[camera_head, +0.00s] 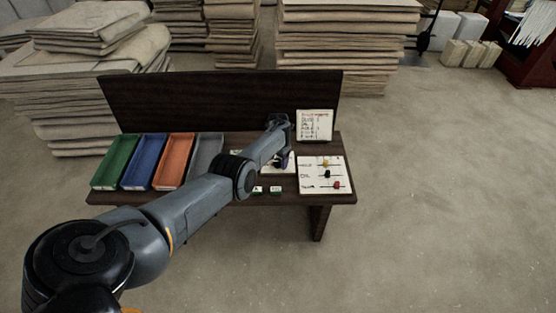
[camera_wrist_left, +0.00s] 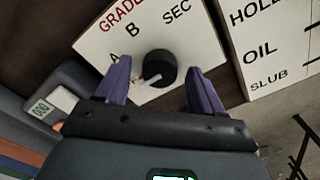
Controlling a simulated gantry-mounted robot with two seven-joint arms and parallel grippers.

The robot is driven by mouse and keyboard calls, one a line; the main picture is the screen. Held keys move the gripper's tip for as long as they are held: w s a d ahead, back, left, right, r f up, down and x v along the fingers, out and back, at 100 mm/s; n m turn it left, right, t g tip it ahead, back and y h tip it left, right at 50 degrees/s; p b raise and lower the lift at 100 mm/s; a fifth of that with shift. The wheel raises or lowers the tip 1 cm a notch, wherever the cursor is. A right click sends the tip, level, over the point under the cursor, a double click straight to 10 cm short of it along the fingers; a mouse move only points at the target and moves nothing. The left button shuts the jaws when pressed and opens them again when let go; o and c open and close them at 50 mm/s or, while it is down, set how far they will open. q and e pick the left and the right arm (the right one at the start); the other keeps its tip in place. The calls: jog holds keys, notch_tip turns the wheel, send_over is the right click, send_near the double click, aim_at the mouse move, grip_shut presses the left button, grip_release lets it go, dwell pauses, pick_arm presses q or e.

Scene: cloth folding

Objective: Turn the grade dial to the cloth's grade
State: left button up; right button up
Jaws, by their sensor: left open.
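The grade dial (camera_wrist_left: 160,67) is a black round knob with a white pointer on a white board (camera_wrist_left: 95,42) marked GRADE, B and SEC. Its pointer is toward the lower left in the wrist view, away from B and SEC. My left gripper (camera_wrist_left: 158,64) is open, with one purple finger on each side of the knob; I cannot tell whether they touch it. In the head view, the left gripper (camera_head: 284,158) is over the dial board (camera_head: 268,170) and hides most of it. No cloth shows clearly on the bench. My right gripper is not in view.
A board with HOLE, OIL and SLUB sliders (camera_head: 308,184) lies right of the dial. A written card (camera_head: 314,125) stands behind it. Green (camera_head: 117,160), blue (camera_head: 145,160), orange (camera_head: 174,160) and grey (camera_head: 206,153) trays fill the bench's left. Small tags (camera_head: 275,190) lie in front.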

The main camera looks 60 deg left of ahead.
pick_arm(q)
jog(key=shift+c, duration=0.3)
jog(key=c, duration=1)
